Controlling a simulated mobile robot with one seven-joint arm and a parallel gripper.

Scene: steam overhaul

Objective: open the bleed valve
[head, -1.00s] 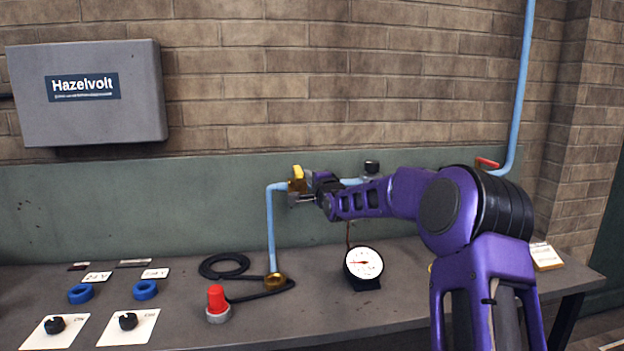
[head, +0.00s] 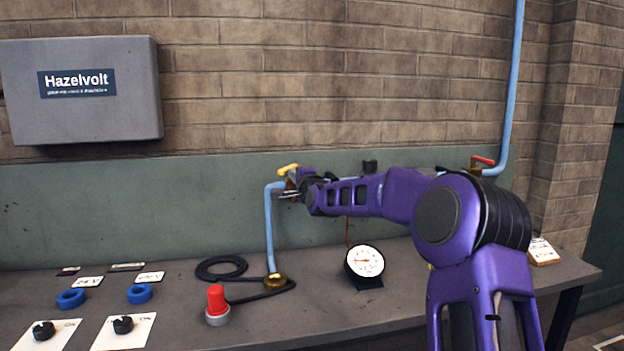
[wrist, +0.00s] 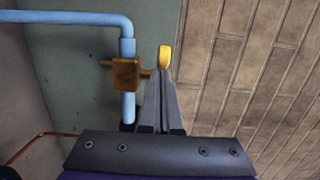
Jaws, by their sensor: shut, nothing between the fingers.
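A valve with a yellow lever (head: 288,168) sits on the blue pipe at the back of the bench. In the head view the lever points left. In the wrist view its brass body (wrist: 125,75) is on the blue pipe, and the yellow lever (wrist: 165,57) shows just past my fingertips. My gripper (head: 287,194) is shut and empty, just below the lever in the head view; the wrist view shows the fingers (wrist: 161,85) together. I cannot tell whether they touch the lever. My wrist hides part of the valve. No label shows which valve is the bleed valve.
A red-levered valve (head: 482,161) is on the pipe at the right. A pressure gauge (head: 365,262) and a red-capped knob (head: 217,304) stand on the bench (head: 320,300). A black hose (head: 222,268) lies at the vertical pipe's foot (head: 271,235). A Hazelvolt box (head: 80,115) hangs upper left.

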